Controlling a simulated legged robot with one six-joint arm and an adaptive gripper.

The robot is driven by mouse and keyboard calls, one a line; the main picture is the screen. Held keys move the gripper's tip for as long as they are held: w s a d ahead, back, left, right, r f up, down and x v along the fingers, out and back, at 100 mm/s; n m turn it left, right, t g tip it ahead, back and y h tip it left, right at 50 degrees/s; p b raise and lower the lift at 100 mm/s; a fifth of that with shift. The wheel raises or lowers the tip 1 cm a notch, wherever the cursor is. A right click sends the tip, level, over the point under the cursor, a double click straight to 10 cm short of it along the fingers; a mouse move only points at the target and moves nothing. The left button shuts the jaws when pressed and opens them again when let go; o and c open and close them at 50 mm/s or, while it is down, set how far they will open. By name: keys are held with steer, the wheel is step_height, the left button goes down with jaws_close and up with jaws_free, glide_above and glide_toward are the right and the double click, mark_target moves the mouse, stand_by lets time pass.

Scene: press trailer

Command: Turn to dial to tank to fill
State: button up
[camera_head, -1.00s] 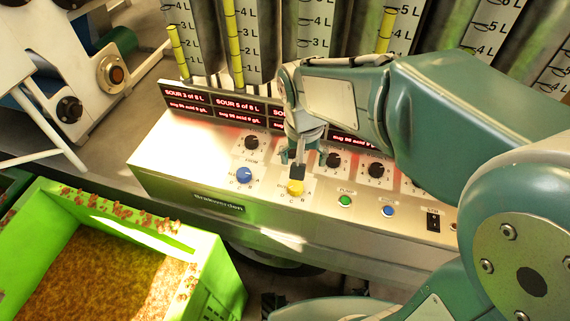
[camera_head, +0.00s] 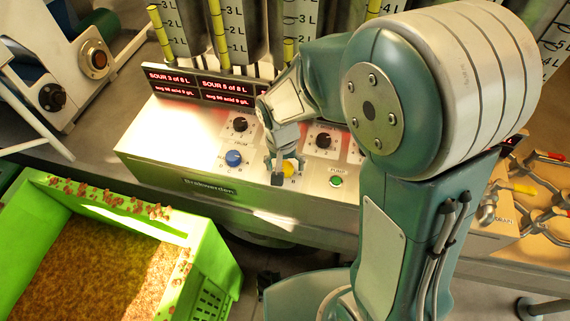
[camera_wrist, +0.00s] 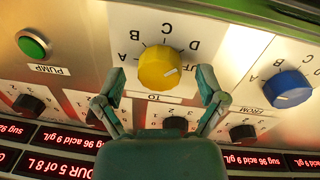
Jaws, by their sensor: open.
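The yellow dial (camera_head: 289,168) is on the sloped control panel (camera_head: 150,140), partly hidden by my gripper (camera_head: 281,172) in the head view. In the wrist view, which is upside down, the yellow dial (camera_wrist: 161,67) sits above the label TO, with letters A to D around it. Its white mark points to the right and slightly down in that picture. My gripper (camera_wrist: 162,80) is open, with one finger on each side of the yellow dial. I cannot tell whether the fingers touch it. The blue dial (camera_wrist: 287,90), labelled FROM, is to the right.
The green PUMP button (camera_head: 337,181) is right of the yellow dial. Black knobs (camera_head: 240,125) and red-lettered displays (camera_head: 228,92) are behind. Tanks with litre scales (camera_head: 237,35) stand at the back. A green crate (camera_head: 215,260) of brownish contents is at lower left.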

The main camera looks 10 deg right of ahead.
steer(key=shift+f, duration=0.1)
steer(key=c, duration=1.2)
steer(key=shift+o, duration=0.2)
steer(key=shift+n, duration=0.3)
steer(key=n, duration=0.3)
steer(key=shift+n, duration=0.3)
steer(key=shift+s+d+n+t, duration=0.1)
steer(key=shift+n+t, duration=0.2)
steer(key=shift+n, duration=2)
